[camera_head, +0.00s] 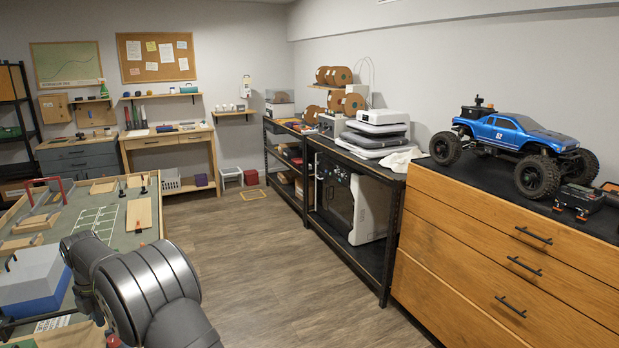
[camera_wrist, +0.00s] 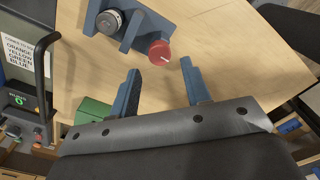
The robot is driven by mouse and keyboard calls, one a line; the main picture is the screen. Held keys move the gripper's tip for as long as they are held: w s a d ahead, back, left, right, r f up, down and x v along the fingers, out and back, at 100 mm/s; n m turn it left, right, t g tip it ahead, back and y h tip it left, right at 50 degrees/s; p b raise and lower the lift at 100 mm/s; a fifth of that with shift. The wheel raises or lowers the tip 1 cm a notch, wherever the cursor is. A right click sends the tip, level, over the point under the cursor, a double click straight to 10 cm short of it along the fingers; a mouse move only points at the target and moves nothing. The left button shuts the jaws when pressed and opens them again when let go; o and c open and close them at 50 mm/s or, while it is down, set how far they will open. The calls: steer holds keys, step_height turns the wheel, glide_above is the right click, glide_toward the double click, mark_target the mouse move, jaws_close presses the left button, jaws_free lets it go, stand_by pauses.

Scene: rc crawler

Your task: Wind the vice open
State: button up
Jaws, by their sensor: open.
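In the wrist view, a blue-grey fixture (camera_wrist: 148,20) sits on a pale wooden board. It may be the vice, but I cannot tell for sure. A dark round knob (camera_wrist: 109,21) is at its left and a red round knob (camera_wrist: 160,53) is at its lower right end. My gripper (camera_wrist: 157,70) is open and empty, its two blue-grey fingers spread to either side below the red knob. I cannot tell whether either finger touches the knob. In the head view my arm shows at lower left, and my gripper is out of sight.
In the wrist view, the pale wooden board (camera_wrist: 235,40) is mostly bare at right. A green block (camera_wrist: 93,110) lies left of my gripper, and a dark panel with a label (camera_wrist: 20,55) stands at far left. In the head view, a blue and white block (camera_head: 30,280) is left of my arm.

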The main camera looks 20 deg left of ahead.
mark_target(113, 338)
steer(key=shift+f, duration=0.1)
steer(key=shift+f, duration=2.05)
steer(key=c, duration=0.8)
steer(key=shift+n, duration=1.5)
steer(key=shift+n, duration=1.5)
